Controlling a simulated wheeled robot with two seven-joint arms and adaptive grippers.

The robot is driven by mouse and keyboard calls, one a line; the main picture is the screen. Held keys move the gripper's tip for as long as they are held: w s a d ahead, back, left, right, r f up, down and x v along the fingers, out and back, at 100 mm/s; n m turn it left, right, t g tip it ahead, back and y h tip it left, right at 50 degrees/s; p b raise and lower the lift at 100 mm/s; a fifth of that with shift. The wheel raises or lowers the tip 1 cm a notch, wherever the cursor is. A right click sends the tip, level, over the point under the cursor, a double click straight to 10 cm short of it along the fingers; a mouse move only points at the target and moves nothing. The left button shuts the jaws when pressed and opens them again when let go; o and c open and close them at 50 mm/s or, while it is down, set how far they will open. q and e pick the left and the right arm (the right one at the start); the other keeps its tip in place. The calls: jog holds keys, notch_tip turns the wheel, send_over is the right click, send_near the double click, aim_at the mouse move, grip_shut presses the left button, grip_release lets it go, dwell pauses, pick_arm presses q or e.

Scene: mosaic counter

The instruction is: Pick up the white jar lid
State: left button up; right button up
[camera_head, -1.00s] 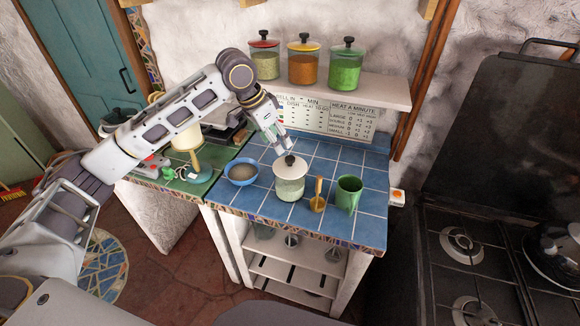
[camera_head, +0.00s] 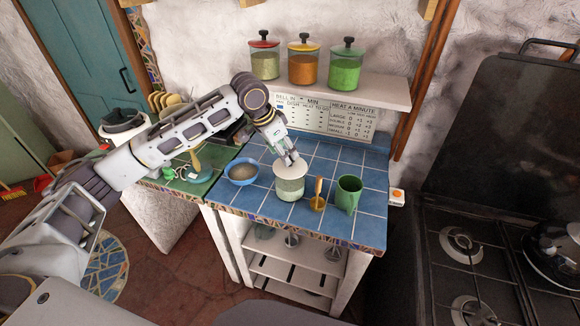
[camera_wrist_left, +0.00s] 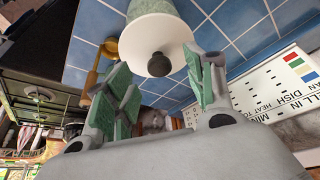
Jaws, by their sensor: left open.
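The white jar lid (camera_head: 291,170) sits flat on a glass jar (camera_head: 290,188) on the blue tiled counter. My left gripper (camera_head: 288,157) is open just above the lid, and its fingers hide the dark knob in the head view. In the left wrist view the lid (camera_wrist_left: 134,42) shows as a white disc with its knob (camera_wrist_left: 159,65) between the spread green-padded fingers of the gripper (camera_wrist_left: 162,75). I cannot tell whether a finger touches the lid. My right gripper is not in view.
A blue bowl (camera_head: 242,172) stands left of the jar. A yellow scoop (camera_head: 318,197) and a green cup (camera_head: 347,195) stand close on its right. A shelf (camera_head: 375,92) with three lidded jars is behind. Tiles at the right back are clear.

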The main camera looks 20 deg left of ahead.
pick_arm(q)
jog(key=shift+p+x, duration=0.3)
jog(key=shift+x, duration=1.95)
jog(key=shift+d, duration=0.15)
jog(key=c, duration=1.1)
jog(key=shift+r, duration=0.1)
jog(key=shift+c, duration=0.2)
notch_tip(320, 180, up, 10)
jog(key=shift+b, duration=0.35)
